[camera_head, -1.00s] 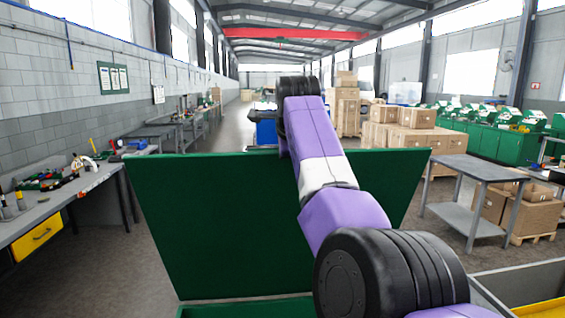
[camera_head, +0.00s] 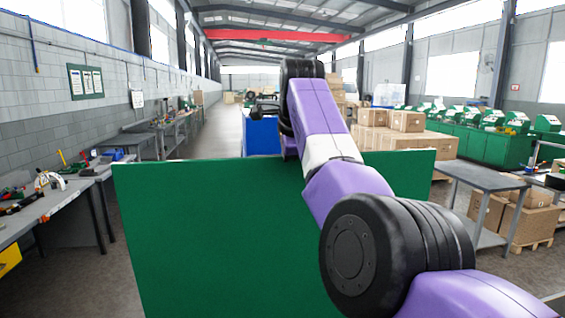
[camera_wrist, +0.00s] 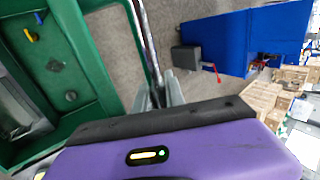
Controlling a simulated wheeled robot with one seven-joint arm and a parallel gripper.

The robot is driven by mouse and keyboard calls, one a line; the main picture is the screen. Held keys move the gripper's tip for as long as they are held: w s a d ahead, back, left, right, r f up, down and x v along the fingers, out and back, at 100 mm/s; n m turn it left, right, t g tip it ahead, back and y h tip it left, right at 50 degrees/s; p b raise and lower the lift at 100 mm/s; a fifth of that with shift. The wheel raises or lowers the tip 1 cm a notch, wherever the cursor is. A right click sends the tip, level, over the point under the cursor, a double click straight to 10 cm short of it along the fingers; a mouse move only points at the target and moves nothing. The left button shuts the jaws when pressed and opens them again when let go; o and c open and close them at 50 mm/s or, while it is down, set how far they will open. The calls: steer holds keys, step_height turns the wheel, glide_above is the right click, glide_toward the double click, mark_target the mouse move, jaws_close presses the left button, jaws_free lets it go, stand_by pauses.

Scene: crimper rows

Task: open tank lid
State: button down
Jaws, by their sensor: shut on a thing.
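The tank lid (camera_head: 240,235) is a big flat green panel standing steeply up in the head view. My arm reaches over its top edge. My gripper (camera_wrist: 160,95) shows in the wrist view with its grey fingers closed at the thin lid edge (camera_wrist: 146,45), which is seen nearly edge-on. The exact contact is partly hidden by my purple wrist. The open green tank (camera_wrist: 75,75) lies left of the lid edge in the wrist view, with small yellow and blue parts inside. In the head view the gripper and the tank body are hidden.
A blue cabinet (camera_head: 262,135) stands beyond the lid. A grey table (camera_head: 485,174) and cardboard boxes (camera_head: 405,140) are to the right. A workbench with tools (camera_head: 45,210) runs along the left wall. Clear floor (camera_head: 222,130) lies down the aisle.

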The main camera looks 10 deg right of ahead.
steer(key=shift+f, duration=0.65)
steer(key=c, duration=1.7)
jaws_free()
steer(key=b+v, duration=0.2)
steer(key=v, duration=0.6)
steer(key=shift+r+b, duration=0.35)
steer(key=shift+r, duration=0.25)
steer(key=shift+w, duration=0.15)
steer(key=c, duration=0.5)
steer(key=shift+d, duration=0.1)
